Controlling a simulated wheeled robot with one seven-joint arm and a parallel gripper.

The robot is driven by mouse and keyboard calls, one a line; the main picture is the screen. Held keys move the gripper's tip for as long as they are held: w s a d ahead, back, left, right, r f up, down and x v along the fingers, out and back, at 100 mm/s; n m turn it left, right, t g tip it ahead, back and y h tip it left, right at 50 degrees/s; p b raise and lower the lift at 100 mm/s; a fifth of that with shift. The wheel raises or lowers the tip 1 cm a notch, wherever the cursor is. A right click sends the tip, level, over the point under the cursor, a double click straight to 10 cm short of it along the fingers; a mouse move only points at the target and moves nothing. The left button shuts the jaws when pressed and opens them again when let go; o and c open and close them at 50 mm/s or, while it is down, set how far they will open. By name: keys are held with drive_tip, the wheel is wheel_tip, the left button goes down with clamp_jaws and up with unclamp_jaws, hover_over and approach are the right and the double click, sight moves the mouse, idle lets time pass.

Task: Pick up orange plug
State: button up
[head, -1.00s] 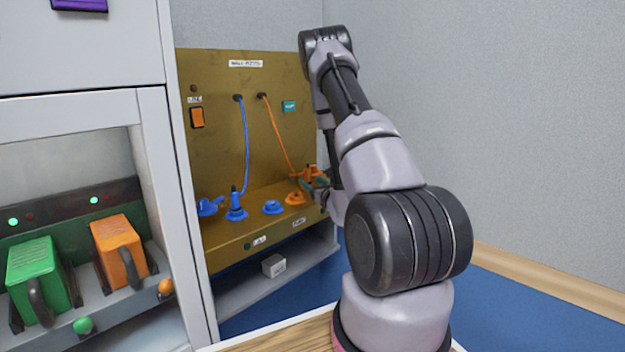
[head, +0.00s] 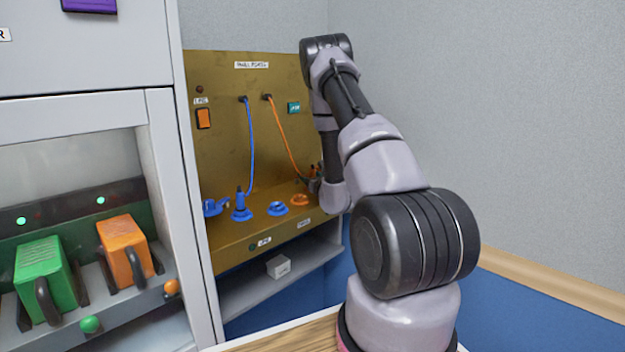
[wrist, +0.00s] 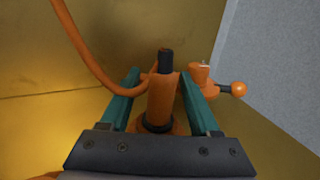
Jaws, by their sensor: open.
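The orange plug (wrist: 161,98) stands in the middle of the wrist view, with a dark tip and a dark ring near its base. My gripper (wrist: 157,92) is open, with one teal finger on each side of the plug. I cannot tell whether either finger touches it. In the head view, my gripper (head: 314,182) is small and partly hidden by my arm, at the right end of the brass panel's ledge. An orange cable (wrist: 83,48) curves down to the plug; it also hangs from the panel in the head view (head: 283,133).
An orange ball-ended lever (wrist: 237,89) is close to the right finger. The brass panel (head: 225,150) carries a blue plug (head: 241,203), a blue socket (head: 278,209) and an orange socket (head: 300,200). A grey wall stands close on the right.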

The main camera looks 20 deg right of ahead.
clamp_jaws()
drive_tip(key=shift+r, duration=0.1)
